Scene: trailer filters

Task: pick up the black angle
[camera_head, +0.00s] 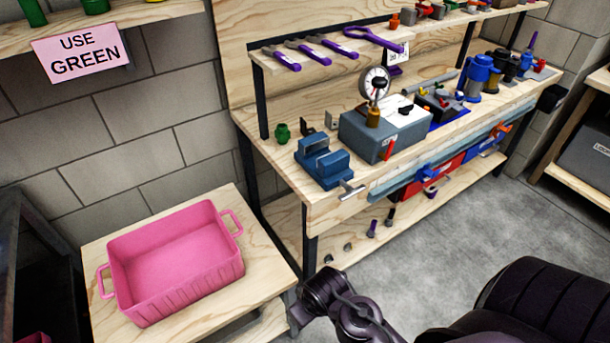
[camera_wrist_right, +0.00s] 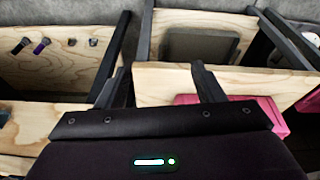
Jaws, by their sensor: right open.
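A small dark angle bracket (camera_head: 305,127), which looks like the black angle, stands on the wooden workbench (camera_head: 283,178) behind the blue vise (camera_head: 323,162). A second, greyer angle (camera_head: 331,120) stands just to its right. My right gripper (camera_wrist_right: 160,88) is open in the right wrist view, with nothing seen between its two fingers. No angle shows in that view. Dark links of my arm show at the bottom of the head view, well below the bench top and away from the angles. My left gripper is not in view.
A green part (camera_head: 282,134) stands left of the angles. A grey box (camera_head: 385,132) with a gauge (camera_head: 374,84) stands to their right. A pink bin (camera_head: 222,262) sits on a low table at left.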

